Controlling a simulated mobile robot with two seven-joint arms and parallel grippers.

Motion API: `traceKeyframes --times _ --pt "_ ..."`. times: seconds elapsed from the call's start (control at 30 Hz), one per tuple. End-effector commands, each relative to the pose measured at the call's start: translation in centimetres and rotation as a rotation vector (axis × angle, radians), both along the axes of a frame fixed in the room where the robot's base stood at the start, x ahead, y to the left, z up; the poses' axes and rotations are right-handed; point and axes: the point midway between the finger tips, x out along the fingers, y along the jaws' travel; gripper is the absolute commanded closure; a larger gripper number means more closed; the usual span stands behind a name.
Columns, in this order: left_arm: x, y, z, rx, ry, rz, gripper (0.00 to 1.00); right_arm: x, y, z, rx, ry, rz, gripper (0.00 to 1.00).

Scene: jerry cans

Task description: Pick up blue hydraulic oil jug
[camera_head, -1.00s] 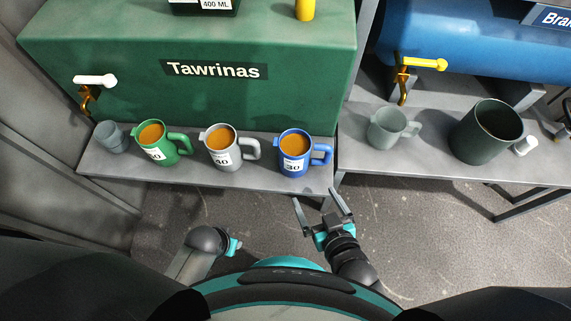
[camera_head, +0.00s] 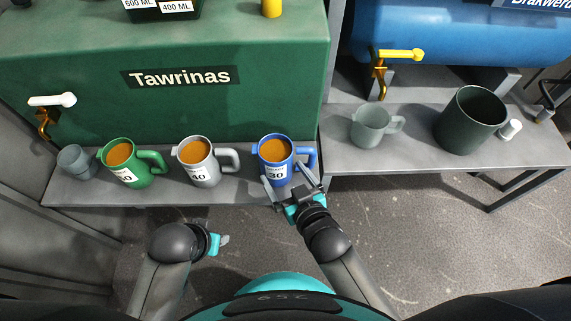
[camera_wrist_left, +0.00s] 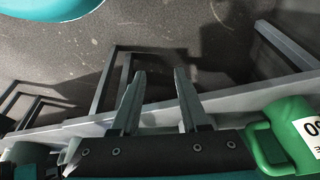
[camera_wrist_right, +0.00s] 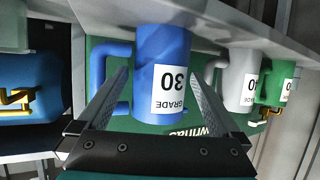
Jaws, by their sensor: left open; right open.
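The blue jug (camera_head: 273,152), labelled 30 and filled with amber liquid, stands upright at the right end of the left grey shelf. In the right wrist view the blue jug (camera_wrist_right: 163,70) appears upside down between the spread fingers, its handle on the left. My right gripper (camera_head: 292,185) is open at the front of the jug, with its fingers around the lower body; I cannot tell whether they touch it. My left gripper (camera_head: 222,240) is open and empty in front of the shelf; its spread fingers show in the left wrist view (camera_wrist_left: 158,85).
A grey jug labelled 40 (camera_head: 199,163) and a green jug (camera_head: 124,166) stand left of the blue one. A small grey cup (camera_head: 75,161) is at the far left. The right shelf holds a grey-green jug (camera_head: 368,128) and a large dark container (camera_head: 468,122). The green tank (camera_head: 180,110) stands behind.

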Motion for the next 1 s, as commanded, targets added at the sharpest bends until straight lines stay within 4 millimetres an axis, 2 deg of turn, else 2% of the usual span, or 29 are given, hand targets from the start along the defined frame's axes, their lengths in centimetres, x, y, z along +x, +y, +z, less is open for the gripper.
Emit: traceKeyframes --times 0.2,0.53,0.87,1.0 --pt "0.4 0.0 1.8 -0.004 -0.029 0.001 0.55 1.6 0.7 -0.8 0.001 -0.001 0.000 0.00" --pt "0.6 -0.1 3.2 -0.007 -0.050 0.002 0.55 2.5 1.1 -1.2 0.001 0.000 0.000 0.00" --pt "0.5 0.0 6.8 -0.013 -0.103 0.003 0.55 4.7 2.1 -1.9 0.002 -0.001 0.000 0.00" --pt "1.5 -1.1 6.7 -0.045 -0.184 -0.017 0.55 5.7 2.6 -2.4 0.000 0.000 0.000 0.00"
